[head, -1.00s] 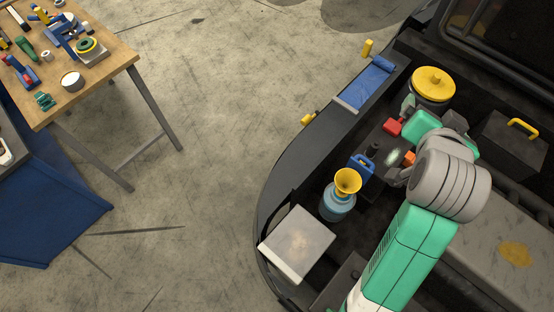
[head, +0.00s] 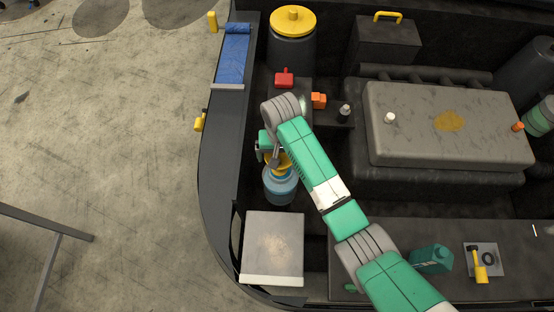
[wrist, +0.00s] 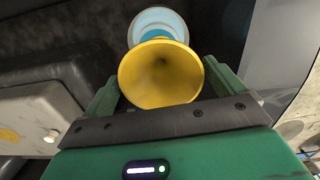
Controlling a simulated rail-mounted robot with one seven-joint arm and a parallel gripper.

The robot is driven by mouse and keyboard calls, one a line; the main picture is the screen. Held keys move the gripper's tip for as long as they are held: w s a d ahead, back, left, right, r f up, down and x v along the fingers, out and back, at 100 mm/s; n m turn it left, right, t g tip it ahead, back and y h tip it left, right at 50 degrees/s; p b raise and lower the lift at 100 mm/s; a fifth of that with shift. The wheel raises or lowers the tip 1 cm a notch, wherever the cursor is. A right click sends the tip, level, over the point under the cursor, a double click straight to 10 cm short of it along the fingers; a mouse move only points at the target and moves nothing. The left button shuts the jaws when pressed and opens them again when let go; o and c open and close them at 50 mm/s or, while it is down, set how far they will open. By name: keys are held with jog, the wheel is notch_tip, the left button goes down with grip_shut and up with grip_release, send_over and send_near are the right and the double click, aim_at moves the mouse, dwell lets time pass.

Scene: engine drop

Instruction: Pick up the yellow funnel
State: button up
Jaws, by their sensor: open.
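The yellow funnel (wrist: 160,75) shows in the wrist view with its wide mouth facing the camera. It sits above a blue and white container (wrist: 157,20). In the head view the funnel (head: 287,168) is partly hidden by my arm, on top of the blue container (head: 281,187). My gripper (head: 268,150) is at the funnel there, its fingertips mostly hidden. In the wrist view my gripper is open, with one green finger on each side of the funnel. Whether the fingers touch it I cannot tell.
A pale square box (head: 273,245) stands in front of the container. A dark drum with a yellow lid (head: 292,22), a red part (head: 284,78) and an orange part (head: 318,100) lie behind. A large grey engine cover (head: 450,125) is at the right. The dark bay rim (head: 220,150) runs along the left.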

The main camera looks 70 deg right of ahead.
notch_tip(320, 180, down, 5)
jog(key=shift+b, duration=0.65)
jog(key=c, duration=1)
